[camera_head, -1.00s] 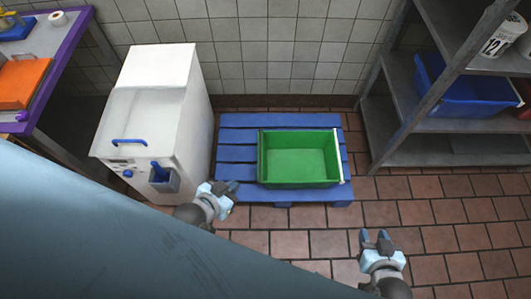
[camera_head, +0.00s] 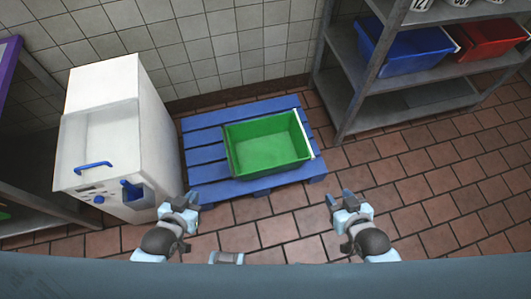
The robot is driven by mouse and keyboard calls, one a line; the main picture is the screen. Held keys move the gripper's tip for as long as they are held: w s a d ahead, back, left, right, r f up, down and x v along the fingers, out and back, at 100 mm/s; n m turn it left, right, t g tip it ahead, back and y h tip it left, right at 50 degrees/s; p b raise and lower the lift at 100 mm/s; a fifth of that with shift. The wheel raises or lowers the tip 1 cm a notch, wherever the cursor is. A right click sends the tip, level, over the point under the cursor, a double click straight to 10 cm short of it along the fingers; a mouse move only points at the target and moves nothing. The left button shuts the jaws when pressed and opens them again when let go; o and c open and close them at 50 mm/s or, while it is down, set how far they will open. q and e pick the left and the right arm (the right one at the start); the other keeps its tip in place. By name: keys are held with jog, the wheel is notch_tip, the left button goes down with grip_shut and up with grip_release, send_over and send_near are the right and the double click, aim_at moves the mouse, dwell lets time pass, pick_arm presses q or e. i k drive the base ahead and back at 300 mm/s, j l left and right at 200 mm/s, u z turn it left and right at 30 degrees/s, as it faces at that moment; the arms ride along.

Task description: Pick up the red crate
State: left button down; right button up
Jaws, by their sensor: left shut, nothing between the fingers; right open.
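The red crate (camera_head: 489,37) stands on a shelf of the grey rack at the upper right, beside a blue crate (camera_head: 405,46). My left gripper (camera_head: 184,199) is shut and empty, in front of the white machine and the pallet's left corner. My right gripper (camera_head: 341,197) is open and empty, just off the pallet's right front corner. Both grippers are far from the red crate. The red crate's right end reaches close to the picture's edge.
A green crate (camera_head: 268,146) sits on a blue pallet (camera_head: 206,154) on the tiled floor. A white machine (camera_head: 120,130) stands left of it. The grey shelf rack (camera_head: 420,97) is at the right. White numbered tubs stand on its upper shelf. The floor right of the pallet is clear.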

aim_at(493, 38)
jog(key=z, duration=1.4)
jog(key=u, duration=1.4)
jog(key=z, duration=1.4)
jog(key=i+l+z, duration=0.3)
jog(key=i, duration=0.15)
jog(key=i+l+z, duration=0.1)
jog(key=i+z, duration=0.15)
jog(key=i, duration=0.25)
jog(key=i+z, duration=0.3)
jog(key=i, duration=0.15)
